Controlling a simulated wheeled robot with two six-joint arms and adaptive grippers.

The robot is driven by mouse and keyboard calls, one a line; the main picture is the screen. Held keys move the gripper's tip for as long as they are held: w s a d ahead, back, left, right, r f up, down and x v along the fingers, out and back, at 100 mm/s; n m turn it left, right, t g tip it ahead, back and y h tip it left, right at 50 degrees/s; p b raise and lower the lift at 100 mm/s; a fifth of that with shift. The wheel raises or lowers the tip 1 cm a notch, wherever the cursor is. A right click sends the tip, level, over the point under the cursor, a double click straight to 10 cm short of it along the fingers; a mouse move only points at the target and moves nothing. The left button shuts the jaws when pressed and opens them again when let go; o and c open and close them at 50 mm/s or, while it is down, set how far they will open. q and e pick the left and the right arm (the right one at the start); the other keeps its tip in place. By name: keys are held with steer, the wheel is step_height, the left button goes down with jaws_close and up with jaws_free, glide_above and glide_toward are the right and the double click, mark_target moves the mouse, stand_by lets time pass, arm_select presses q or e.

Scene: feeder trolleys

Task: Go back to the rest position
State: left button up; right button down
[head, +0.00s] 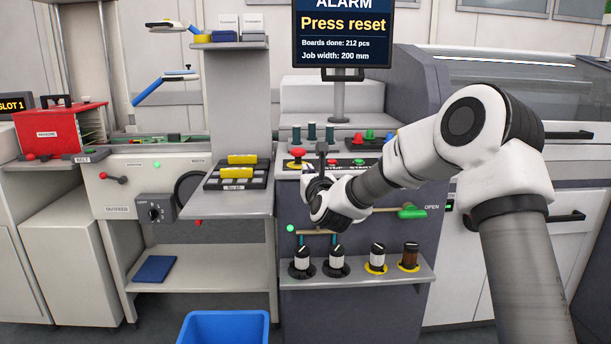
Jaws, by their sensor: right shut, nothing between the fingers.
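My right arm comes in from the right and reaches across the front of the grey machine. My right gripper (322,152) is shut and empty, in front of the control panel (350,172) with its stop and start labels. The wrist hides part of the panel, and I cannot tell whether the fingertips touch it. A red mushroom button (297,154) stands just left of the gripper. The screen (343,32) above reads "ALARM", "Press reset". My left gripper is not in view.
A green-handled lever (411,212) marked OPEN is right of my wrist. Several nozzles stand on a low shelf (360,272) below. A grey side table (210,202) holds a black tray with yellow parts. A blue bin (224,328) is on the floor, a red feeder box (62,128) at left.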

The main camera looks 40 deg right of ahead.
steer(key=shift+w+d+f, duration=0.1)
stand_by(0.3)
